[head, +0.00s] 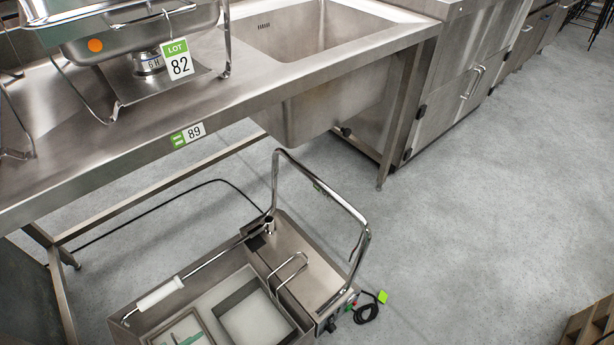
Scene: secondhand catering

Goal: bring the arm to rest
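Neither of my arms nor grippers shows in the head view, so I cannot see how they are posed or whether they hold anything. The view looks down on a steel sink table (120,140) that runs from the left edge to the upper middle. A chafing dish (140,30) on a wire stand sits on it at the upper left, with a "LOT 82" tag (178,60) hanging in front. A "89" label (188,135) is on the table's front edge.
A steel fryer-like unit (305,262) with a raised tubular frame, open basins and a white-handled rod (160,294) stands low in front of the table. Steel cabinets (465,80) line the upper right. A wooden pallet (592,325) is at the lower right corner. Grey floor (490,210) is clear between.

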